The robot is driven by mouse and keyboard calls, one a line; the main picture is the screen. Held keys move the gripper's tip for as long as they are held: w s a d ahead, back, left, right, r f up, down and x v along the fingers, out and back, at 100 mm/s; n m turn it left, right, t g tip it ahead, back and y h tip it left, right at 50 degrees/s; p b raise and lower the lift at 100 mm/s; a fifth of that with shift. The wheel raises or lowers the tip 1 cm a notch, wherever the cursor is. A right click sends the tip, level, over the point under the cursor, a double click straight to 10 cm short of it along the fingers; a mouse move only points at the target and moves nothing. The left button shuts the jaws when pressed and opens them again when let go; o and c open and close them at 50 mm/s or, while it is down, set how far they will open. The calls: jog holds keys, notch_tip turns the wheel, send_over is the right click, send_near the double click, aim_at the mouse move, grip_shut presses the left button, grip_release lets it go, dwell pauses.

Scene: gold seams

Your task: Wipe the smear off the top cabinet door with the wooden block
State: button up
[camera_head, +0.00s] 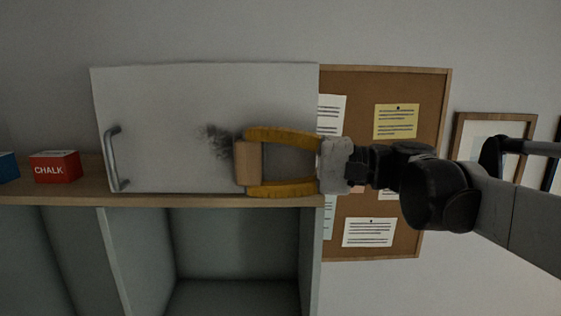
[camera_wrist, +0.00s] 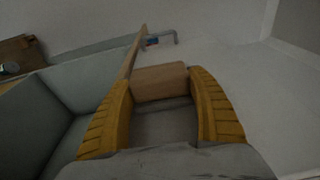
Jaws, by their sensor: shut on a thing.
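The top cabinet door (camera_head: 180,95) is a pale panel with a grey bar handle (camera_head: 114,158) near its left edge. A dark, speckled smear (camera_head: 216,138) lies on it right of centre. My gripper (camera_head: 248,162) has yellow fingers and is shut on the wooden block (camera_head: 243,165), one finger above and one below. The block is just right of and below the smear, overlapping its right edge in the picture and perhaps hiding some of it. The wrist view shows the block (camera_wrist: 160,82) between both fingers; I cannot tell whether it touches the door.
A wooden ledge (camera_head: 85,183) runs below the door, with a red chalk box (camera_head: 55,167) and a blue box (camera_head: 8,167) at left. Open grey compartments (camera_head: 235,240) lie underneath. A cork board (camera_head: 370,85) with papers hangs behind my arm, with a picture frame (camera_head: 495,120) farther right.

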aim_at(192, 146)
jog(key=shift+s+a, duration=0.2)
jog(key=shift+a, duration=1.5)
jog(key=shift+s+a, duration=0.15)
jog(key=shift+a, duration=1.6)
jog(key=shift+s+a, duration=0.2)
jog(key=shift+a, duration=1.5)
jog(key=shift+d+r+p, duration=0.1)
jog(key=shift+r+p, duration=0.75)
jog(key=shift+r, duration=0.6)
jog(key=shift+w+d+f, duration=0.1)
jog(key=shift+w+d, duration=0.15)
jog(key=shift+d, duration=2.05)
jog(key=shift+w+d+r, duration=0.1)
jog(key=shift+w+d, duration=0.15)
jog(key=shift+d, duration=2.05)
jog(key=shift+w+d+f, duration=0.1)
jog(key=shift+w+d, duration=0.15)
jog(key=shift+d, duration=2.05)
jog(key=shift+s+a, duration=0.25)
jog(key=shift+a, duration=2.05)
jog(key=shift+s+a, duration=0.2)
jog(key=shift+a, duration=2.15)
jog(key=shift+s+a, duration=0.25)
jog(key=shift+a, duration=2.05)
jog(key=shift+s+d, duration=0.2)
jog(key=shift+s, duration=1.25)
jog(key=shift+s+d, duration=0.15)
jog(key=shift+s, duration=1.3)
